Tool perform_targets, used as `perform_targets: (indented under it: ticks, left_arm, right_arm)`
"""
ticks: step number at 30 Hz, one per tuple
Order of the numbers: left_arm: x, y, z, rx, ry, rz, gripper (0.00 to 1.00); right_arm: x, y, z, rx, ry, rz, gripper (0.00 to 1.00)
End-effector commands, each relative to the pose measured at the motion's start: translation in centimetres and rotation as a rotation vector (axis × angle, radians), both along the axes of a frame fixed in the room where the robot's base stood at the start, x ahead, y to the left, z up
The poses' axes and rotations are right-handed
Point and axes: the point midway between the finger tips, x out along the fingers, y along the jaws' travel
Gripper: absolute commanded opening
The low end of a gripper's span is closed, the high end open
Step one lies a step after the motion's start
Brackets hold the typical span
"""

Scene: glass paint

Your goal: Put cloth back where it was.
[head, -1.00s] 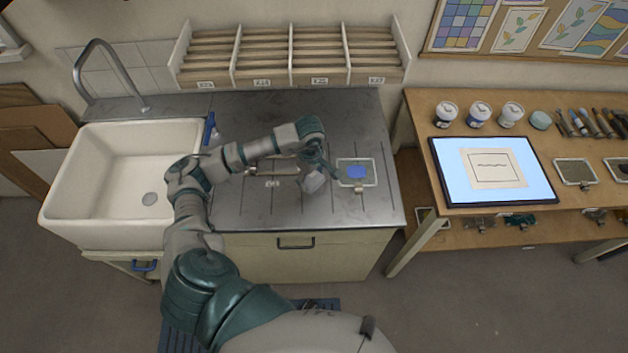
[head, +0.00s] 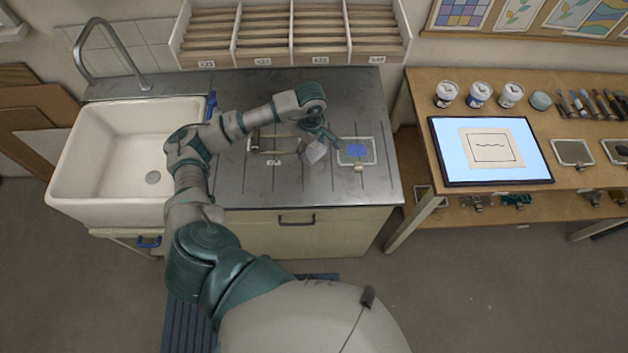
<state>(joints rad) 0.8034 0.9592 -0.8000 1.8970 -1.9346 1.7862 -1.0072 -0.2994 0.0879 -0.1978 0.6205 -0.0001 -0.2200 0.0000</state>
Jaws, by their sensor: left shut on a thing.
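My left gripper (head: 320,132) reaches over the metal counter, fingers pointing down. It is shut on a small pale grey, folded-looking piece, which seems to be the cloth (head: 316,153). The cloth hangs just below the fingers, left of a small framed pane. I cannot tell whether it touches the counter. The fingers are small and partly hidden by the wrist. My right gripper is out of view.
The framed pane with a blue patch (head: 357,151) lies close to the right of the cloth. The white sink (head: 75,185) is farther left. A wooden table (head: 415,100) with a lit panel (head: 535,165) stands right.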

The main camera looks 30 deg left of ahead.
Motion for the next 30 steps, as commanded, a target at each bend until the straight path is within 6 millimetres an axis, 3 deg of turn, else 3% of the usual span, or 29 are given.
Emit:
perform_targets:
  ticks: [13,30]
  left_arm:
    - [0.0,-0.1,6.2,0.003,-0.001,-0.001,0.44]
    - [0.0,0.0,6.7,0.000,0.000,0.000,0.44]
  right_arm:
    - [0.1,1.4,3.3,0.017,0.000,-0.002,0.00]
    - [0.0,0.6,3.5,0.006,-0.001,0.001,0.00]
